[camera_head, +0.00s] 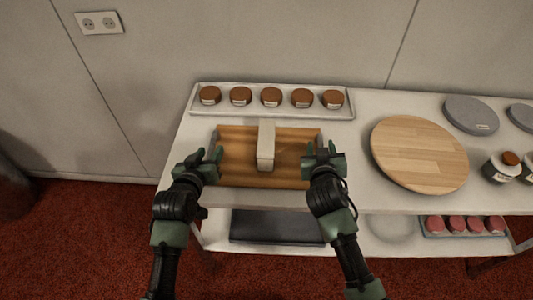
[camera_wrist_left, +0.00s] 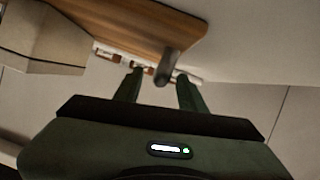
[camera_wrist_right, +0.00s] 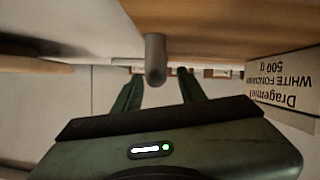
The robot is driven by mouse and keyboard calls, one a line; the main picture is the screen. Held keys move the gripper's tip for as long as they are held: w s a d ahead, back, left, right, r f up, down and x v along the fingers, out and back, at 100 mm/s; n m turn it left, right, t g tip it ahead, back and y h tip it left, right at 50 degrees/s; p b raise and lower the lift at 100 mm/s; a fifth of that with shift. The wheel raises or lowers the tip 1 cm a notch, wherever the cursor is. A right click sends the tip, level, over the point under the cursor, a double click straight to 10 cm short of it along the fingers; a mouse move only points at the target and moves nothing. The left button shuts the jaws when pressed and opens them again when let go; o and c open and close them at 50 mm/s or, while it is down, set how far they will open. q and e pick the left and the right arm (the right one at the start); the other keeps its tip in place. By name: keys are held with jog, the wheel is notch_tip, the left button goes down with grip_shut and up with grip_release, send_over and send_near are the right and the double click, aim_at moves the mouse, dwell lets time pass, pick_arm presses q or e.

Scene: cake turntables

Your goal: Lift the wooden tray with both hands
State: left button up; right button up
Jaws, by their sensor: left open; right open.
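The wooden tray (camera_head: 238,145) rests on the white table, with a pale box (camera_head: 266,145) standing on it. My left gripper (camera_head: 208,156) is open and empty at the tray's left end. In the left wrist view, a dark tray handle (camera_wrist_left: 168,66) shows between the spread fingers. My right gripper (camera_head: 322,152) is open at the tray's right end. In the right wrist view, the other handle (camera_wrist_right: 155,60) appears in line with the gap between the fingers. The grippers largely hide both handles in the head view. I cannot tell whether any finger touches.
A white tray with several brown-lidded jars (camera_head: 271,97) stands behind the wooden tray. A round wooden turntable (camera_head: 418,153) is to the right, with a grey disc (camera_head: 470,115) beyond it. A lower shelf holds a dark flat slab (camera_head: 275,226). A wall rises behind the table.

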pick_arm(q)
jog(key=shift+x, duration=1.25)
pick_arm(e)
jog(key=shift+x, duration=1.25)
pick_arm(q)
grip_shut()
pick_arm(e)
grip_shut()
